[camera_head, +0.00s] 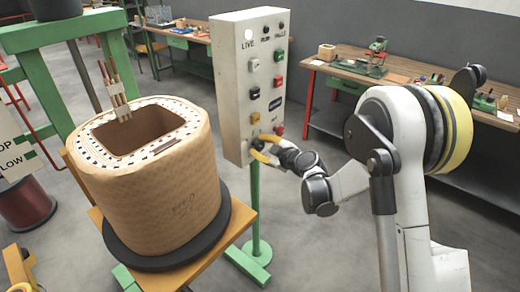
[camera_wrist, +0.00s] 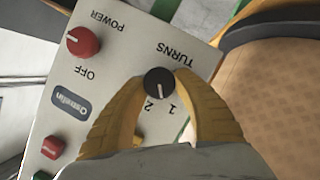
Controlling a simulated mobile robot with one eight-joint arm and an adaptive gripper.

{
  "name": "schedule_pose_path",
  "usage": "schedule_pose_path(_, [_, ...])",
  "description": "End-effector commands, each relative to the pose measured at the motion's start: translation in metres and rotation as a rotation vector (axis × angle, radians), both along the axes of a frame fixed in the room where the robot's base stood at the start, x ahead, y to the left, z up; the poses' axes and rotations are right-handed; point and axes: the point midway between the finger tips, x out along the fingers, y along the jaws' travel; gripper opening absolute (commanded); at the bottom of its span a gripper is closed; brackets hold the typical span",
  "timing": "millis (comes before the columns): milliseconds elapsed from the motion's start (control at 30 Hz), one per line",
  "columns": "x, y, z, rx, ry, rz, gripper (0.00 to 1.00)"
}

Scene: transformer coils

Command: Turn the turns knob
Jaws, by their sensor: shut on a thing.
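The turns knob (camera_wrist: 160,84) is a small black round knob with a white pointer line, on a white control box (camera_head: 237,88). In the wrist view it sits under the printed word TURNS, with the marks 1 and 2 beside it. The picture there is upside down, and the pointer line leans toward the marks. My gripper (camera_wrist: 162,80) has yellow fingers, one on each side of the knob, closed on it. In the head view my gripper (camera_head: 262,149) is at the lower part of the box front, and the knob is hidden there.
A red POWER knob (camera_wrist: 83,42) is close to the turns knob, with coloured buttons further along the panel. A large brown coil (camera_head: 160,190) on a black disc stands left of the box. The box is on a green post (camera_head: 255,205). Workbenches stand behind.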

Motion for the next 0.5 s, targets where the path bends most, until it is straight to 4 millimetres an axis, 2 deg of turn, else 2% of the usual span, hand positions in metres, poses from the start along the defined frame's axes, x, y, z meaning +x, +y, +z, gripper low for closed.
schedule_pose_path(500, [0.0002, 0.0009, 0.0003, -0.088, -0.115, 0.0, 0.04])
